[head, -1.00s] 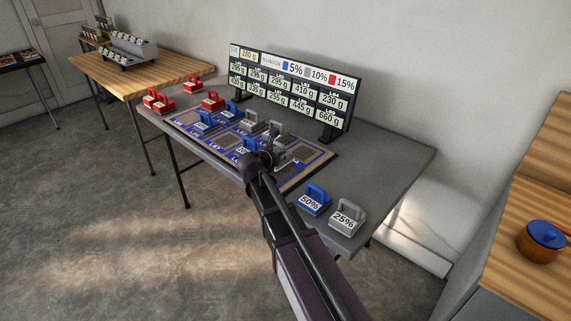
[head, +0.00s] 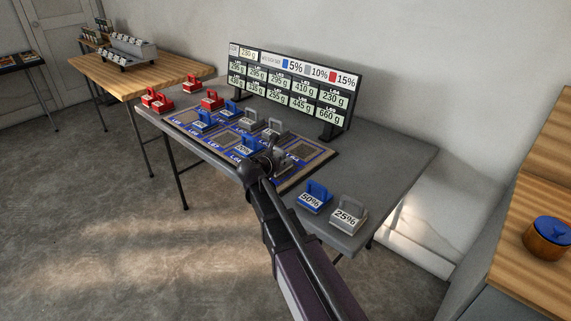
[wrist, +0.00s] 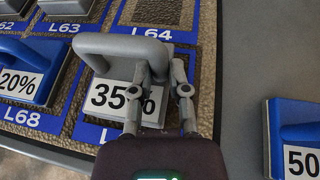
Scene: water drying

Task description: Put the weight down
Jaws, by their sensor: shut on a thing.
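My gripper (wrist: 160,78) is shut on the handle of a grey weight (wrist: 105,97) marked 35%. The weight is over the front right cell of the blue-lined board (wrist: 205,60), right of L68 and in front of L64; its own label is hidden by my gripper. I cannot tell whether its base touches the board. In the head view my gripper (head: 264,165) and the grey weight (head: 280,160) are at the board's front right, partly hidden by my arm.
A blue 20% weight (wrist: 25,78) stands close on the left. A blue 50% weight (head: 313,198) and a grey 25% weight (head: 348,213) stand on bare table to the right. Red weights (head: 212,100) stand at the left. A display (head: 295,80) stands behind the board.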

